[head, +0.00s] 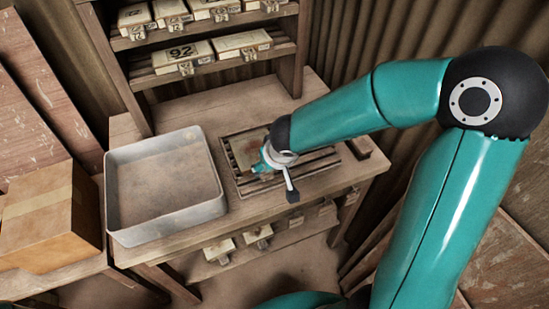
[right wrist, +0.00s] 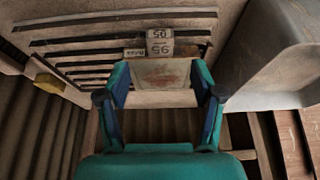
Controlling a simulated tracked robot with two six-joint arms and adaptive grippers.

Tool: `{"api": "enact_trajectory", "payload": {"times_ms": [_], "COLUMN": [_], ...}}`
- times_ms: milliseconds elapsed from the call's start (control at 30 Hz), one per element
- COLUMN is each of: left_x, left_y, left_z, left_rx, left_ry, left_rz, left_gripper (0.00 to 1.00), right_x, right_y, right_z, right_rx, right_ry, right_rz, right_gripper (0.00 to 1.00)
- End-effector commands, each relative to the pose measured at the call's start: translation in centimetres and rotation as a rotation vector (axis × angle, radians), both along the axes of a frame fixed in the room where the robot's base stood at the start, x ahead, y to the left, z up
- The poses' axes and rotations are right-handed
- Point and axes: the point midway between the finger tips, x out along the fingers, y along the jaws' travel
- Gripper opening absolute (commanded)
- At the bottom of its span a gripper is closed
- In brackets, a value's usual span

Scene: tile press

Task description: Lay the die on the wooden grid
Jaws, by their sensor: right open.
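The wooden grid (head: 318,165), a dark slatted frame, lies on the bench right of the grey tray. Its slats also show in the right wrist view (right wrist: 90,41). The die (right wrist: 160,72), a flat tan block with a reddish-brown face and a small tab marked 95, lies over the slats. In the head view its brownish face (head: 245,150) shows on the grid, partly hidden by my right gripper (head: 263,163). In the right wrist view the open fingers stand on either side of the die; I cannot tell whether they touch it. My left gripper is out of view.
A grey metal tray (head: 212,203) stands left of the grid. A shelf rack (head: 291,68) with several numbered dies rises behind. More blocks (head: 219,250) sit on a lower shelf. A cardboard box (head: 45,220) stands at the left. The corrugated wall is behind.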

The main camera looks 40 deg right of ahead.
Motion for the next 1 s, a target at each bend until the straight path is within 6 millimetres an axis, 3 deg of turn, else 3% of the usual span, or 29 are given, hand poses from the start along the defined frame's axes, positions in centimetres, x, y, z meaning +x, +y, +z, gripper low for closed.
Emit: {"api": "enact_trajectory", "payload": {"times_ms": [33, 200, 367, 467, 700, 900, 1000], "left_x": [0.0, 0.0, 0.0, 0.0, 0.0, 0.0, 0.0], "left_y": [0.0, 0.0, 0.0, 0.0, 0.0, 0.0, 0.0], "left_z": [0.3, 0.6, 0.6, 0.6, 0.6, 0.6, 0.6], "left_rx": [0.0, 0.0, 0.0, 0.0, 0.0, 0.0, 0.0], "left_ry": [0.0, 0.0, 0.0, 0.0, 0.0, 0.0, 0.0], "left_rz": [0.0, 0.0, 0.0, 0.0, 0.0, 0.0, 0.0], "left_gripper": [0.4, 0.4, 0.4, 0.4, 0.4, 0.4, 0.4], "right_x": [-0.3, -1.2, -1.8, -2.6, -6.5, -10.7, -12.3], "right_y": [0.1, 0.3, 1.6, 4.1, 11.8, 14.6, 14.9], "right_z": [1.1, 3.0, 1.7, -1.7, -12.4, -19.6, -21.8], "right_rx": [0.0, 0.0, 0.036, 0.111, 0.366, 0.441, 0.432], "right_ry": [-0.004, -0.002, 0.039, 0.104, 0.253, 0.308, 0.323], "right_rz": [-0.001, 0.001, 0.032, 0.084, 0.177, 0.146, 0.133], "right_gripper": [0.66, 0.66, 0.66, 0.66, 0.66, 0.66, 0.66]}}
